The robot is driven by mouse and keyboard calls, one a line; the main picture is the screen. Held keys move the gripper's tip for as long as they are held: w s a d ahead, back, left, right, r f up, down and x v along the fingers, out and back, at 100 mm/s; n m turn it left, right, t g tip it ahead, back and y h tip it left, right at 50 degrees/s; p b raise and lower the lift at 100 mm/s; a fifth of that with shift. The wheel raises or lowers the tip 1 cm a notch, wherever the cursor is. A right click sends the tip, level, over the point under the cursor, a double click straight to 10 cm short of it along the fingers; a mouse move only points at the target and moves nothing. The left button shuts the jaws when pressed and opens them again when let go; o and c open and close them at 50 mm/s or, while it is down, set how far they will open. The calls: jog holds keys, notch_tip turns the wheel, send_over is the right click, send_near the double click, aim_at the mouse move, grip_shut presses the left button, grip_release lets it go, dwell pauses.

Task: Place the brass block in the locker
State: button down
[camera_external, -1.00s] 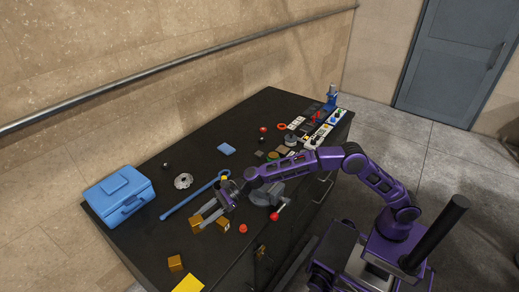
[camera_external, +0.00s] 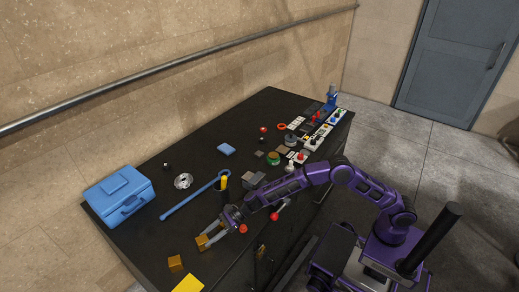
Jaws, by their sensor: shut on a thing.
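My gripper (camera_external: 210,238) is low over the near left part of the dark workbench, shut on a brass block (camera_external: 202,243) at its fingertips. I cannot tell whether the block touches the bench. Another brass-coloured block (camera_external: 175,263) lies apart from it, nearer the front left corner. No locker is clearly identifiable. A blue-grey door with a handle (camera_external: 460,55) stands in the back wall, and the bench front has small brass-coloured fittings (camera_external: 261,250); I cannot tell whether either belongs to the locker.
On the workbench (camera_external: 150,240) are a blue toolbox (camera_external: 120,194), a long blue bar (camera_external: 190,197), a red piece (camera_external: 243,229), a yellow sheet (camera_external: 188,284) and a vise (camera_external: 254,181). Several small parts crowd the far right end. Open floor (camera_external: 440,150) lies right of the bench.

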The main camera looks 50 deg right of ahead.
jog(key=shift+f, duration=0.25)
jog(key=shift+f, duration=0.1)
jog(key=c, duration=0.8)
grip_release()
jog(key=shift+f, duration=0.2)
jog(key=o, duration=0.5)
jog(key=shift+c, duration=0.2)
jog(key=shift+d+r, duration=0.2)
jog(key=shift+r, duration=0.15)
jog(key=v, duration=1.1)
jog(key=shift+s+d+b, duration=0.2)
jog(key=shift+d+b, duration=0.05)
jog(key=shift+b, duration=0.05)
